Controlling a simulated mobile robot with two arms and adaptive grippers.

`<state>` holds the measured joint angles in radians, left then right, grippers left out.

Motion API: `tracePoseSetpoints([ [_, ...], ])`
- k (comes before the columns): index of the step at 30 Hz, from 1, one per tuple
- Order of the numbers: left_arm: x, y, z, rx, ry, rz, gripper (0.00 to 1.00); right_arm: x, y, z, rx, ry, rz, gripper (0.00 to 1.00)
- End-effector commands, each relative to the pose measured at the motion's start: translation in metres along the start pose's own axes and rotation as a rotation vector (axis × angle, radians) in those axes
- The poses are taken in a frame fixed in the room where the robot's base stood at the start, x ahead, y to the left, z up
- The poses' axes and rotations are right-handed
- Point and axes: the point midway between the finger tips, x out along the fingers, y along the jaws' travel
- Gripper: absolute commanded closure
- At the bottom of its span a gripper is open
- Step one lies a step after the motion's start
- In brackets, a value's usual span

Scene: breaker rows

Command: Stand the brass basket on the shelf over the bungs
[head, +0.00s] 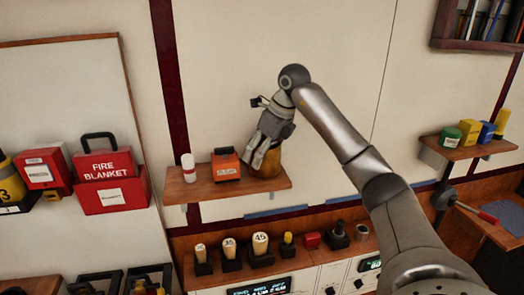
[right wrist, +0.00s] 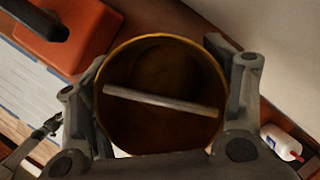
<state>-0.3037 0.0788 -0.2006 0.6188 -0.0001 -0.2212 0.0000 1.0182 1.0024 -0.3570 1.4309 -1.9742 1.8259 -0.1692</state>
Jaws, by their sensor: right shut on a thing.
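The brass basket (head: 269,163) is a round golden-brown vessel at the right part of the small wooden shelf (head: 205,191). It looks upright, with its base at or just over the board; I cannot tell whether it touches. My right gripper (head: 263,150) is shut on it from above. In the right wrist view my right gripper (right wrist: 160,100) has a finger on either side of the basket (right wrist: 150,127), whose open mouth has a pale bar across it. The row below the shelf holds pale-topped plugs (head: 230,246) in black holders, possibly the bungs. My left gripper is not in view.
An orange box (head: 226,168) with a black top stands close left of the basket, and a white cylinder (head: 188,168) with a red band stands left of that. A red fire blanket case (head: 105,180) is further left. Another shelf (head: 470,148) with coloured items is at the right.

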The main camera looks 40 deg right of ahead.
Motion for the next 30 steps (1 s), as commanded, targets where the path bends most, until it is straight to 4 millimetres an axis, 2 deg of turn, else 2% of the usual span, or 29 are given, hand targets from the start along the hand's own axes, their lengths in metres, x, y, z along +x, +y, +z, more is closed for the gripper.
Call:
tracePoseSetpoints([
  [13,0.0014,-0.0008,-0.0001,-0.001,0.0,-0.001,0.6,0.0055,-0.0003,-0.0026,0.0,-0.003,-0.001,0.83],
  [14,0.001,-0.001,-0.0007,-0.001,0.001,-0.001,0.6,0.0057,0.0,-0.0027,0.0,-0.002,-0.001,0.25],
  [15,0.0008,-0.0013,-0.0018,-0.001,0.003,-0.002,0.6,0.0054,0.0,-0.0025,0.0,-0.002,0.0,0.2],
  [18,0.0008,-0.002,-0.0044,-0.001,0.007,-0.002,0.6,0.0054,0.0,-0.0025,0.0,-0.001,0.0,0.07],
  [30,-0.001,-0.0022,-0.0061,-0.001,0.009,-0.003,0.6,0.0024,0.0,-0.001,0.0,-0.003,0.0,0.06],
])
